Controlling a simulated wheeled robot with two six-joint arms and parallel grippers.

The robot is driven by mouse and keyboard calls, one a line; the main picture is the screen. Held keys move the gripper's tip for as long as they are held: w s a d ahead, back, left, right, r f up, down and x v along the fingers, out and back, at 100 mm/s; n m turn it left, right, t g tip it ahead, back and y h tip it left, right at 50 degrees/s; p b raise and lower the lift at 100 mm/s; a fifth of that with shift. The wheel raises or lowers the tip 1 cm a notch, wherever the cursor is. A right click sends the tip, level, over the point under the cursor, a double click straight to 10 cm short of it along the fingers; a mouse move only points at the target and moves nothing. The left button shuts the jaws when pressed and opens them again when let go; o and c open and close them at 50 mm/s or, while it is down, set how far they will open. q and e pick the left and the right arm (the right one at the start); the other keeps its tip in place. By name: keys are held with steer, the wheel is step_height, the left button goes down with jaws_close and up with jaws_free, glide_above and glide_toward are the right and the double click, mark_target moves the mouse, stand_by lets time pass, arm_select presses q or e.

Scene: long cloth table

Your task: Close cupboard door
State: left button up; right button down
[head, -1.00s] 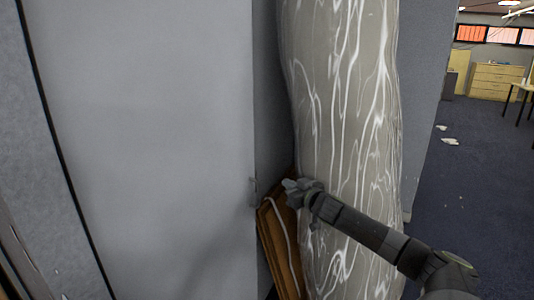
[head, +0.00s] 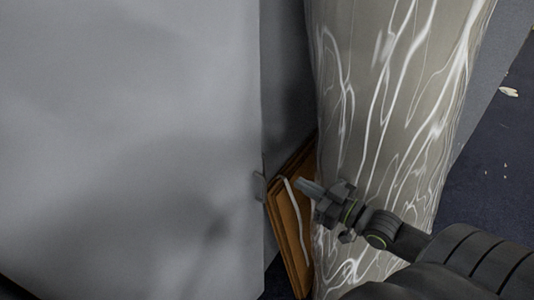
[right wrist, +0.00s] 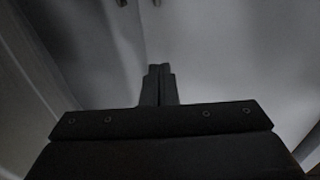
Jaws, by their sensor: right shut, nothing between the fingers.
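A large flat grey panel (head: 130,130) that looks like the cupboard door fills the left half of the head view. A small grey handle (head: 259,185) sits at its right edge. How far the door stands open is hard to tell. My right gripper (head: 303,184) is shut and empty, a little to the right of that edge, apart from the handle in the picture. In the right wrist view the shut fingers (right wrist: 158,72) point at a dim grey surface (right wrist: 225,60), with two small dark knobs at the top edge. My left gripper is not in view.
A grey column with white marbling (head: 400,90) stands close behind my right arm. A brown wooden object (head: 290,245) leans between column and door edge, just below the gripper. Blue carpet (head: 485,160) is open at the right, with small light scraps on it.

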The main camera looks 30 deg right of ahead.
mark_target(254, 157)
steer(key=b+x, duration=0.2)
steer(key=x, duration=1)
steer(key=shift+w, duration=0.1)
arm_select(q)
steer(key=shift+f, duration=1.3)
arm_select(e)
steer(key=shift+w+a+f, duration=0.1)
steer(key=shift+w+a, duration=0.15)
steer(key=shift+w, duration=0.25)
